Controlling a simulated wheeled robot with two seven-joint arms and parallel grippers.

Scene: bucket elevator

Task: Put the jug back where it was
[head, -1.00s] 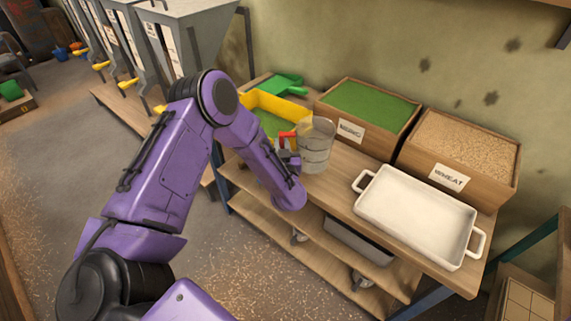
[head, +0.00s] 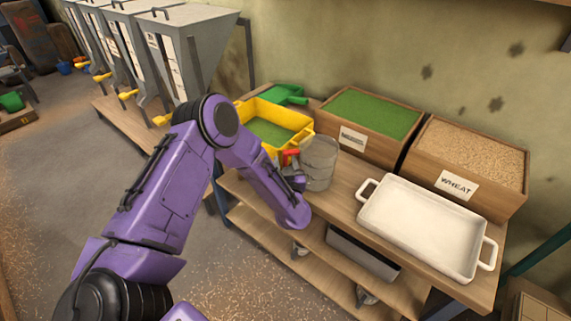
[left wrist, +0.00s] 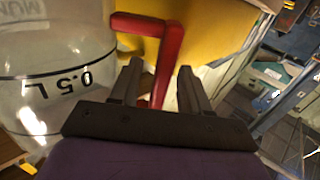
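The clear measuring jug (head: 319,163) with a red handle (head: 291,156) stands upright on the wooden bench, in front of the yellow tray and the left seed box. It looks empty. In the left wrist view its wall (left wrist: 60,70) with a "0.5 L" mark fills the left side, and its red handle (left wrist: 170,60) runs down between my finger tips. My left gripper (head: 294,176) is at the handle side of the jug. In the left wrist view the fingers (left wrist: 159,72) are apart, with gaps beside the handle. My right gripper is not in view.
A green-seed box (head: 353,140) and a wheat box (head: 470,190) stand along the wall. A white two-handled tray (head: 420,228) sits on the right of the bench.

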